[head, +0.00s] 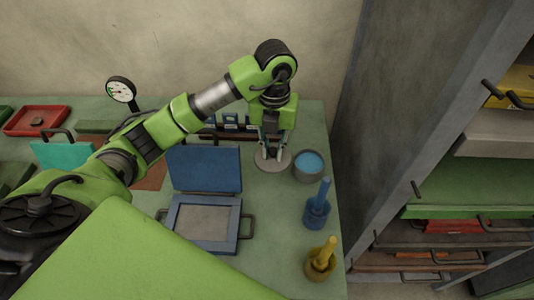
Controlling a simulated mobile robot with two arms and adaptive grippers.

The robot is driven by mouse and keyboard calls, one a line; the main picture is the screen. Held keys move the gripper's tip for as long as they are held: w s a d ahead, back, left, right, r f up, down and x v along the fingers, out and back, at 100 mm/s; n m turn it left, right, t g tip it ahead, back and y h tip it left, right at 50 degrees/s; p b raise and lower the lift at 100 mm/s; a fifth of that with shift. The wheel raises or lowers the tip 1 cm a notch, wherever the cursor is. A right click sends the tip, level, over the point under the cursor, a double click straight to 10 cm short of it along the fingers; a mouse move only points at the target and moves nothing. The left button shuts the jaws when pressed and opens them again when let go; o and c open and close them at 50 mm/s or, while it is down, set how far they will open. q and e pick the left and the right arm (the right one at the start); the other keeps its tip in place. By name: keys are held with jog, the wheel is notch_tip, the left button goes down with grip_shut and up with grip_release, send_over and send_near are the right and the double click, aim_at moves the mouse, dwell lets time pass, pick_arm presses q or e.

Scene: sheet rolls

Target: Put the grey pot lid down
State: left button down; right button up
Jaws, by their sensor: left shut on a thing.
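The grey pot lid (266,164) is a small flat grey disc, just left of the grey pot with blue contents (307,168). My left gripper (270,153) points down over the lid and is shut on it, its fingers hiding the middle. The lid is low over the green table; I cannot tell whether it touches the surface. The pot stands uncovered, its blue contents showing. My right gripper is not in view.
A blue frame with an upright blue panel (204,169) stands left of the lid. A blue holder (317,211) and a yellow holder (321,262) stand near the right table edge. Small blue items (229,122) sit behind. A shelf rack (460,190) stands at right.

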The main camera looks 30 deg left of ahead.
pick_arm(q)
jog(key=w+a+f, duration=0.2)
jog(key=w+f, duration=0.1)
jog(key=w+a+f+p, duration=0.1)
jog(key=f, duration=0.1)
jog(key=shift+w+a+f, duration=0.1)
jog(key=shift+w+a, duration=0.1)
jog(key=shift+a, duration=0.1)
jog(key=shift+w+a+f, duration=0.2)
jog(key=shift+w+f, duration=0.2)
jog(key=shift+f, duration=0.15)
notch_tip(320, 180, down, 3)
jog(key=shift+w+a+p, duration=0.1)
jog(key=shift+a+p, duration=0.05)
jog(key=shift+p, duration=0.8)
jog(key=shift+f, duration=0.2)
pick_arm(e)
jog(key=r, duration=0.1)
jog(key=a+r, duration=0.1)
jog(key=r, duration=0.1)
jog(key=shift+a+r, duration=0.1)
pick_arm(q)
jog(key=shift+f, duration=0.1)
jog(key=shift+f+b, duration=0.15)
jog(key=shift+b, duration=0.15)
jog(key=c, duration=1.9)
grip_release()
